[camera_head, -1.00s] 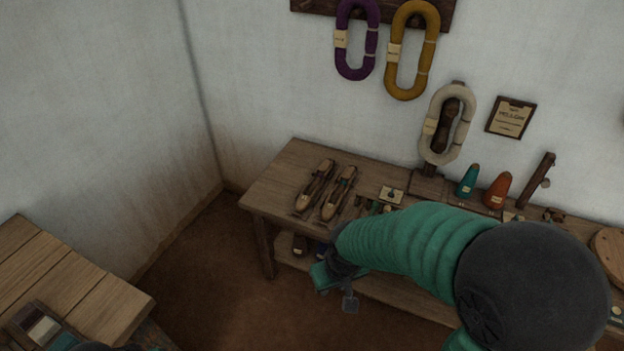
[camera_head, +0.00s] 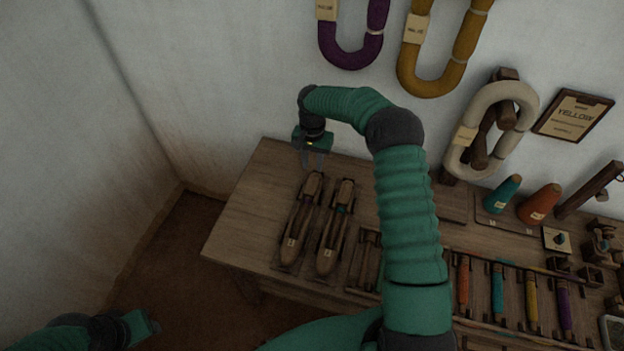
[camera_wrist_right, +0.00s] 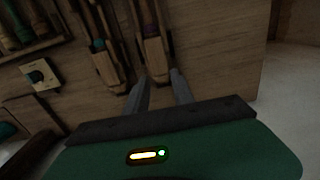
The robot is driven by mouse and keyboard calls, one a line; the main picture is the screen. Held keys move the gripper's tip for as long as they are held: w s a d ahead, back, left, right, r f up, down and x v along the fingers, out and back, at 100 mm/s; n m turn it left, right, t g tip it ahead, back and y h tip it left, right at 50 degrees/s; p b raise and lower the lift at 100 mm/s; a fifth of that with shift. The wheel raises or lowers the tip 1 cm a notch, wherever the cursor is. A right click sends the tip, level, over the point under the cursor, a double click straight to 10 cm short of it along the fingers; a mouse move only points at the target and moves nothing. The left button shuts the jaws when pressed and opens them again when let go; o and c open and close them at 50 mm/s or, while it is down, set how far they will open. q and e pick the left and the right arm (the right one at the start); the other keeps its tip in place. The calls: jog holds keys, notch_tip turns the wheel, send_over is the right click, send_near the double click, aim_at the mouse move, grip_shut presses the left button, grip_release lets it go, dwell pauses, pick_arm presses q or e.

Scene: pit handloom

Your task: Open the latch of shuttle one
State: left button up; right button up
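Two wooden boat shuttles lie side by side on the bench in the head view: the left shuttle (camera_head: 297,222) and the right shuttle (camera_head: 332,235), which has a teal winding. Their small labels are too small to read surely. My right gripper (camera_head: 314,163) is open and empty, fingers down, above the far end of the left shuttle. In the right wrist view the fingertips (camera_wrist_right: 158,78) are around the end of a shuttle with a purple winding (camera_wrist_right: 151,30); contact cannot be told. The latch is not clearly visible. My left gripper (camera_head: 145,325) is low at the left.
The wooden bench (camera_head: 243,225) has bare room left of the shuttles. Coloured bobbins (camera_head: 498,290) lie in a rack to the right. Teal and orange cones (camera_head: 540,204) stand behind it. A white yarn hank (camera_head: 490,125) hangs on the wall.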

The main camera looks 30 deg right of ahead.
aim_at(313, 181)
jog(key=f, duration=0.8)
jog(key=shift+d+f, duration=0.2)
jog(key=shift+s, duration=0.1)
jog(key=shift+a+r, duration=0.1)
grip_shut()
